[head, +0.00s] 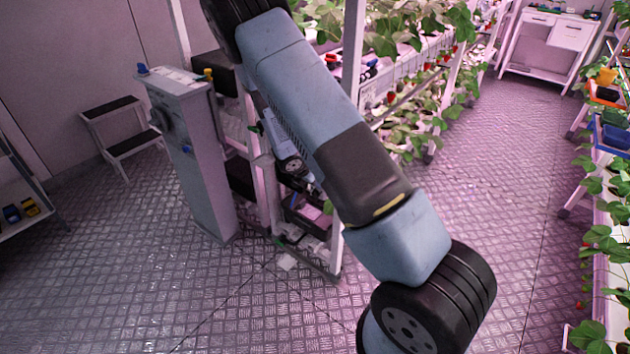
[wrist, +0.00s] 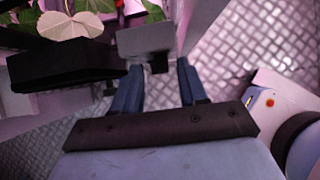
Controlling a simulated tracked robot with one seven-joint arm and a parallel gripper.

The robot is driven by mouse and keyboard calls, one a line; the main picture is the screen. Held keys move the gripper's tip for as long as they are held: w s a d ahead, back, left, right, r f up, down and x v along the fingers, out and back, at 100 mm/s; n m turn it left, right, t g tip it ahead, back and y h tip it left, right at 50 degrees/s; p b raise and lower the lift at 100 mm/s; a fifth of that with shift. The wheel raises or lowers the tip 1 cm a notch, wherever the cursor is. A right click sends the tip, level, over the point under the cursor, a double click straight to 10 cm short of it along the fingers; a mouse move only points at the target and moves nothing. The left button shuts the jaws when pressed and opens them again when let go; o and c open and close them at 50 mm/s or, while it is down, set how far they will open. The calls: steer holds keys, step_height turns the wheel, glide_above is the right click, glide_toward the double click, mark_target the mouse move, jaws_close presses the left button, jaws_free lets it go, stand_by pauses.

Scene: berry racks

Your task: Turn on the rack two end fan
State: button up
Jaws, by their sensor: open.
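My gripper (wrist: 158,65) shows in the wrist view with its two blue fingers apart. A grey box (wrist: 146,40) lies just past the fingertips, with a small dark part (wrist: 159,63) on its near side, between the tips in the picture. Whether anything touches I cannot tell. A black box-like unit (wrist: 65,65) is left of the fingers; I cannot tell whether it is the fan. In the head view my arm crosses the rack end (head: 355,50), and a light blue part of it shows low behind the rack post. My fingers are not clear there.
A grey upright cabinet (head: 190,150) stands left of the rack, with a black step stool (head: 122,140) beyond it. Plants (head: 410,25) fill the rack. More plants line the right edge. The metal floor aisle (head: 500,160) is clear up to a white desk (head: 550,35).

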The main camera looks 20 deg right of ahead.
steer(key=v, duration=1.3)
steer(key=shift+s+a+r, duration=0.15)
steer(key=shift+a+r, duration=0.05)
steer(key=shift+r, duration=0.05)
steer(key=s+d+r+m+y, duration=0.1)
steer(key=s+d+r+m, duration=0.25)
steer(key=r, duration=0.35)
steer(key=s+d+r+m, duration=0.2)
steer(key=s+r+m, duration=0.25)
steer(key=r, duration=0.35)
steer(key=s+d+r+m+y, duration=0.1)
steer(key=s+d+r+m, duration=0.15)
steer(key=r+m, duration=0.35)
steer(key=s+r+m+t+y, duration=0.1)
steer(key=s+r+m, duration=0.4)
steer(key=s, duration=0.6)
steer(key=s+r+m+y, duration=0.2)
steer(key=s+r+m, duration=0.4)
steer(key=s, duration=0.5)
steer(key=shift+s+a+r+t, duration=0.35)
steer(key=shift+a+r+t, duration=0.1)
steer(key=shift+r, duration=0.45)
steer(key=shift+s, duration=0.1)
